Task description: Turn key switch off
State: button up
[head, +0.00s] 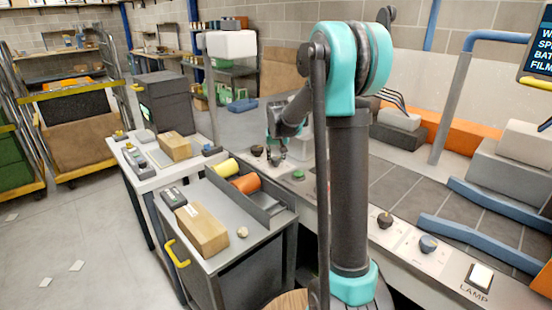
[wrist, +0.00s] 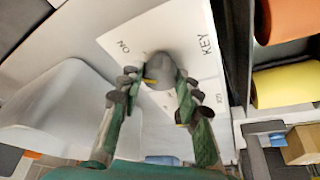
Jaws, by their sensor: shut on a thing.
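The key switch (wrist: 165,68) is a grey round knob on a white plate (wrist: 150,28) lettered ON and KEY in the wrist view. A small yellow mark shows at the knob's lower left. Smaller lettering at the plate's right side is too small to read surely. My gripper (wrist: 160,88) has a green-and-dark finger on each side of the knob and is shut on it. The fingers hide part of the knob's sides and of the plate. In the head view my gripper (head: 277,157) is low at the console's far part, and I cannot make out the switch there.
A dark knob (head: 257,150) and a green button (head: 298,175) are near my gripper on the console. A tray with yellow (head: 226,167) and orange (head: 246,183) rolls stands to the left. More knobs and a LAMP switch (head: 480,276) lie right. A pale rounded body (wrist: 65,105) is close left of my fingers.

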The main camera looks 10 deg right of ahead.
jog(key=n+y, duration=0.1)
jog(key=n, duration=0.3)
jog(key=shift+d+y, duration=0.2)
jog(key=shift+y, duration=0.2)
jog(key=n+y, duration=0.1)
jog(key=n, duration=0.3)
jog(key=shift+w+d+g, duration=0.1)
jog(key=shift+g, duration=0.3)
jog(key=n+g+y, duration=0.1)
jog(key=n, duration=0.3)
jog(key=shift+w, duration=0.1)
jog(key=shift+n+g+y, duration=0.5)
jog(key=shift+n+g, duration=0.4)
jog(key=shift+n, duration=1.3)
jog(key=o, duration=1.1)
jog(key=shift+o, duration=0.2)
jog(key=shift+d, duration=0.1)
jog(key=w+v, duration=0.1)
jog(key=v, duration=1.1)
jog(key=shift+s, duration=0.35)
